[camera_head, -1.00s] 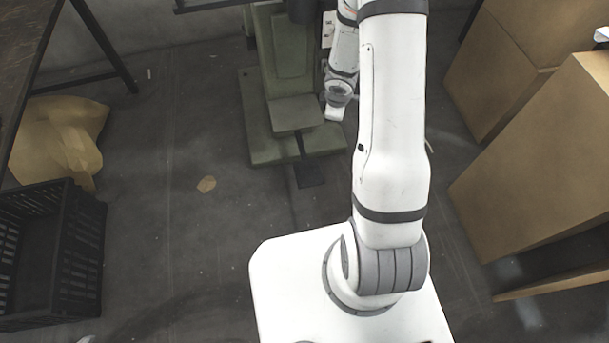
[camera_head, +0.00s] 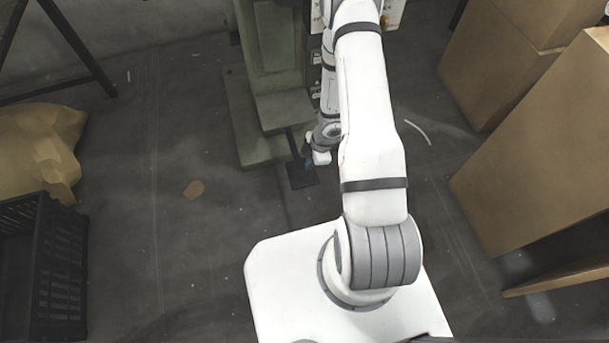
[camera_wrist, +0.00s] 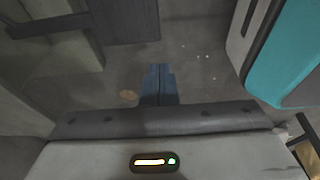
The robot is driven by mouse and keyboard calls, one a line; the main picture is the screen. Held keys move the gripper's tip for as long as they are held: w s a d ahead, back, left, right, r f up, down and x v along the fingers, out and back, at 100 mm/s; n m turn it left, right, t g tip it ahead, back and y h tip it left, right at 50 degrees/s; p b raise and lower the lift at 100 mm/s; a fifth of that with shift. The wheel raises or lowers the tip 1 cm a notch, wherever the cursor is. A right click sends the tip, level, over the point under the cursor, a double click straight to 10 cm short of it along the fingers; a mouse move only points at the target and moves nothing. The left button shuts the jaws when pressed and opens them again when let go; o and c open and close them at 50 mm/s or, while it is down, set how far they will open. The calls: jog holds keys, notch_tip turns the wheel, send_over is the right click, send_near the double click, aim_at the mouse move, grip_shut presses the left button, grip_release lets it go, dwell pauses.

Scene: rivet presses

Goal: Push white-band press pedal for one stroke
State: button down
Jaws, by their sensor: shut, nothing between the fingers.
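The green press (camera_head: 270,60) stands on the floor at the top of the head view; no white band shows on it. Its dark flat pedal (camera_head: 302,176) juts out on a bar at the front of its base. In the wrist view the pedal plate (camera_wrist: 125,20) is at the top, left of centre. My gripper (camera_head: 307,160) is at the pedal's far right edge in the head view, partly hidden by my wrist. Its blue fingers (camera_wrist: 158,85) are shut and empty, below the plate in the wrist view. I cannot tell whether they touch it.
Large cardboard boxes (camera_head: 545,140) stand on the right. A black crate (camera_head: 62,265) and a tan sack (camera_head: 35,150) are on the left. The floor left of the pedal is clear except for a small brown scrap (camera_head: 194,189).

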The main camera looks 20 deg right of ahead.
jog(key=b+x, duration=0.2)
jog(key=x, duration=0.2)
jog(key=b+x, duration=0.3)
jog(key=x, duration=0.1)
jog(key=b+x, duration=0.2)
jog(key=x, duration=0.2)
jog(key=shift+d+f+b, duration=0.3)
jog(key=shift+d, duration=0.05)
jog(key=shift+f+b, duration=0.3)
jog(key=shift+f, duration=0.25)
notch_tip(320, 180, down, 8)
jog(key=b, duration=0.3)
jog(key=shift+s+b, duration=0.25)
jog(key=shift+b, duration=0.15)
jog(key=shift+w+f, duration=0.1)
jog(key=shift+f, duration=0.1)
notch_tip(320, 180, up, 15)
jog(key=p, duration=0.8)
send_over(300, 187)
jog(key=s+d, duration=0.3)
jog(key=d, duration=0.1)
jog(key=shift+a+f, duration=0.1)
jog(key=shift+a, duration=0.1)
